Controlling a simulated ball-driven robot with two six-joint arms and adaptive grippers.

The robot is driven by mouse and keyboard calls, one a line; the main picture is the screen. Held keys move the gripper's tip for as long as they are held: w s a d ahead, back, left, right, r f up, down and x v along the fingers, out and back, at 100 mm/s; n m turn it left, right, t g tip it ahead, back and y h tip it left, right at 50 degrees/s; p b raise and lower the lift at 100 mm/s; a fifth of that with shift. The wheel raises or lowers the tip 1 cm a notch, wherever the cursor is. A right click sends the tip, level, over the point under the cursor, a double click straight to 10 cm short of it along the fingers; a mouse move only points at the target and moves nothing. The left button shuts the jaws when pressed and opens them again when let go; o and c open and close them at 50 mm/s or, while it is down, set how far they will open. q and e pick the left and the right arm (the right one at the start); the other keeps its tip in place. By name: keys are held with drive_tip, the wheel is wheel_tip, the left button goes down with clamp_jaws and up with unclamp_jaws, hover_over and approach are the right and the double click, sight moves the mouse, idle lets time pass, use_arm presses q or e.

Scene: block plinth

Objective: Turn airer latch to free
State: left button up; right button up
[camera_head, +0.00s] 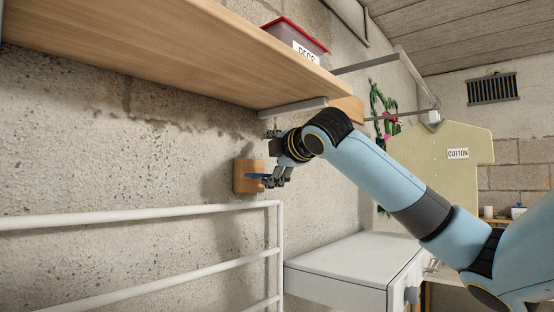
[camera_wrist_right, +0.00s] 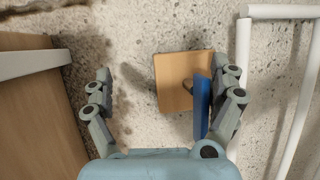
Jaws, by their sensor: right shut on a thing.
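The airer latch is a blue lever (camera_head: 258,176) on a wooden block (camera_head: 246,187) fixed to the rough wall. In the head view the lever points right from the block, into my right gripper (camera_head: 277,178). In the right wrist view, the latch (camera_wrist_right: 201,106) stands upright in front of the wooden block (camera_wrist_right: 175,82), against the right-hand finger of my gripper (camera_wrist_right: 168,85). The left-hand finger shows well to the side. My left gripper is not in view.
A white rail airer (camera_head: 140,217) stands below and beside the block. A wooden shelf (camera_head: 170,50) with a red-rimmed pegs box (camera_head: 296,40) overhangs above. A white cabinet (camera_head: 350,258) is below right, a board labelled cotton (camera_head: 440,160) behind my arm.

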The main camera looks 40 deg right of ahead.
drive_tip(key=shift+r+b+v, duration=0.25)
drive_tip(key=shift+b+v, duration=0.4)
drive_tip(key=shift+v, duration=0.4)
drive_tip(key=shift+c, duration=1.4)
drive_tip(key=shift+s+a+f+b, duration=0.15)
drive_tip(key=shift+s+b, duration=0.15)
drive_tip(key=shift+b, duration=0.25)
drive_tip(key=shift+c, duration=0.2)
drive_tip(key=shift+b+v, duration=0.55)
drive_tip(key=shift+v, duration=0.5)
drive_tip(key=shift+s+a+b, duration=0.1)
drive_tip(key=shift+s+b, duration=0.1)
drive_tip(key=shift+b, duration=0.15)
drive_tip(key=shift+c, duration=0.7)
drive_tip(key=b+v, duration=0.2)
drive_tip(key=v, duration=0.1)
drive_tip(key=shift+a+f, duration=0.1)
drive_tip(key=shift+a, duration=0.1)
drive_tip(key=shift+c, duration=1.4)
drive_tip(key=b+v, duration=0.4)
drive_tip(key=b, duration=0.1)
drive_tip(key=shift+s+f, duration=0.3)
drive_tip(key=shift+f, duration=0.1)
